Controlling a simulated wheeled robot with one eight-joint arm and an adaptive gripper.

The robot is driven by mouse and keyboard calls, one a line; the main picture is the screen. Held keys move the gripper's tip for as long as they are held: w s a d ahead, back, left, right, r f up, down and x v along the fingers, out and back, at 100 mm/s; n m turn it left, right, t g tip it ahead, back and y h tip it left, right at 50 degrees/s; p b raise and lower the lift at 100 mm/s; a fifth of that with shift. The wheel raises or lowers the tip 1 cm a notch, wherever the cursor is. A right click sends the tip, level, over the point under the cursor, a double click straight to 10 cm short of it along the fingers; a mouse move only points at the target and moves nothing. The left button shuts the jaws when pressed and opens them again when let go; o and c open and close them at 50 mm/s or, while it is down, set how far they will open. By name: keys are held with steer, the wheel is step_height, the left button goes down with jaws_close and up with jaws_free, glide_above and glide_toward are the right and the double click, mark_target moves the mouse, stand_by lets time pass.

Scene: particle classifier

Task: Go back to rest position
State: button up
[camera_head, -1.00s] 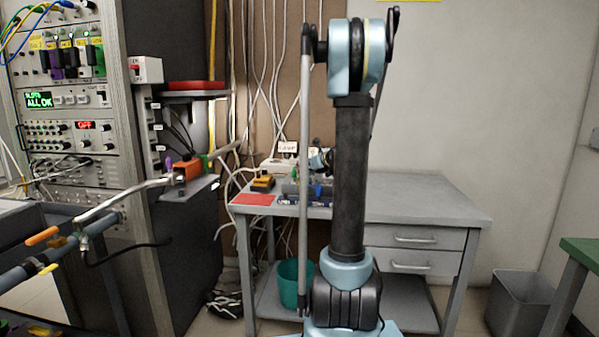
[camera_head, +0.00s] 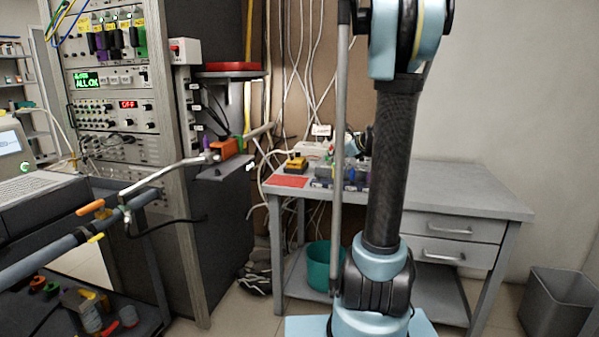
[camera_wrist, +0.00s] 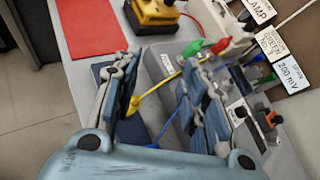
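My arm rises in front of the grey desk (camera_head: 480,203) in the head view and hides much of its middle. My gripper is mostly hidden behind the arm there. In the wrist view my gripper (camera_wrist: 162,75) is open, its two fingers apart with nothing held between them. A yellow cable (camera_wrist: 155,100) shows in the gap. Around the fingers are a grey box with green and red plugs (camera_wrist: 192,47) and a yellow-and-black device (camera_wrist: 153,12). A red sheet (camera_wrist: 86,22) lies on the desk at the upper left.
A tall instrument rack (camera_head: 178,190) stands left of the desk, with a red tray (camera_head: 228,70) on its side shelf. A metal rod assembly (camera_head: 155,180) and a laptop (camera_head: 40,185) are at the left.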

steer(key=s+a+f+n+g+h, duration=0.1)
steer(key=s+a+f+n+g, duration=0.2)
steer(key=s+n, duration=0.6)
steer(key=s+a+f+n+g+h, duration=0.1)
steer(key=s+a+f+n+g, duration=0.25)
steer(key=s, duration=1.05)
steer(key=s+d+f+n+g+h, duration=0.1)
steer(key=s+d+f+n+h, duration=0.1)
steer(key=s+f+n, duration=0.2)
steer(key=s+d+f+n+g+h, duration=0.1)
steer(key=s+f+n, duration=0.4)
steer(key=s+n, duration=0.5)
steer(key=s+d+h, duration=0.1)
steer(key=s, duration=0.4)
steer(key=shift+d+f, duration=0.3)
steer(key=shift+d, duration=0.1)
steer(key=shift+n, duration=0.25)
